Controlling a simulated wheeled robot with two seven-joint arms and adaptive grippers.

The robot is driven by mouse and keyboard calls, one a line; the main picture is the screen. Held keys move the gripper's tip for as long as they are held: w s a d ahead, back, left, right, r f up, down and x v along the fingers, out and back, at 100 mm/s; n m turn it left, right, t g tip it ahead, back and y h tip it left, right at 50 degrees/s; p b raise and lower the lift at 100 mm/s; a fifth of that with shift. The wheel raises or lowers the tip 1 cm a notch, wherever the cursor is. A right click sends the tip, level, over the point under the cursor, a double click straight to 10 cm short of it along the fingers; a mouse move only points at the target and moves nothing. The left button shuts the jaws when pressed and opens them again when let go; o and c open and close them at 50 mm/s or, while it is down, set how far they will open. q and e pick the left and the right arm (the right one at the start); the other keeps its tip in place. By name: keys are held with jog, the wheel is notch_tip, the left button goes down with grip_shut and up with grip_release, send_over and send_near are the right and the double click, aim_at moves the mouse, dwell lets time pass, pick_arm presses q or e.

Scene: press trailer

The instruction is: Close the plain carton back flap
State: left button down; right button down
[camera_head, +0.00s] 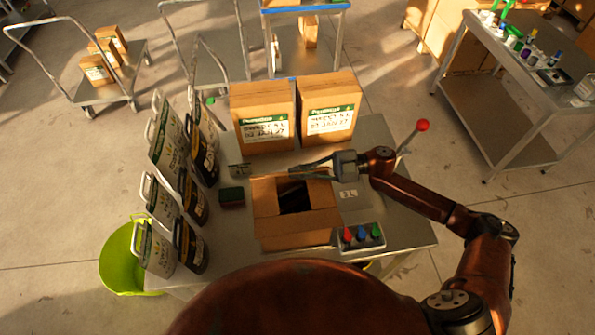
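The plain carton (294,228) stands on the metal table in front of me with its top partly open. A dark item (293,196) shows inside the opening. The carton's near side and flap face me, and flaps lie along its left and right sides. The back flap is at the far edge, partly hidden by my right gripper (294,170). This gripper reaches in from the right, over the carton's far edge, with its fingers pointing left. Its fingertips come together and hold nothing that I can see. Whether they touch the flap is unclear. My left gripper is out of view.
Two tall labelled cartons (264,116) stand just behind. Several jugs (168,150) line the table's left edge. A green-black block (231,197) sits left of the carton. A button box (361,237) and a red-knobbed lever (422,125) are at right.

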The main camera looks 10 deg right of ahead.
jog(key=c, duration=2.7)
grip_release()
jog(key=o, duration=0.5)
jog(key=d, duration=1.2)
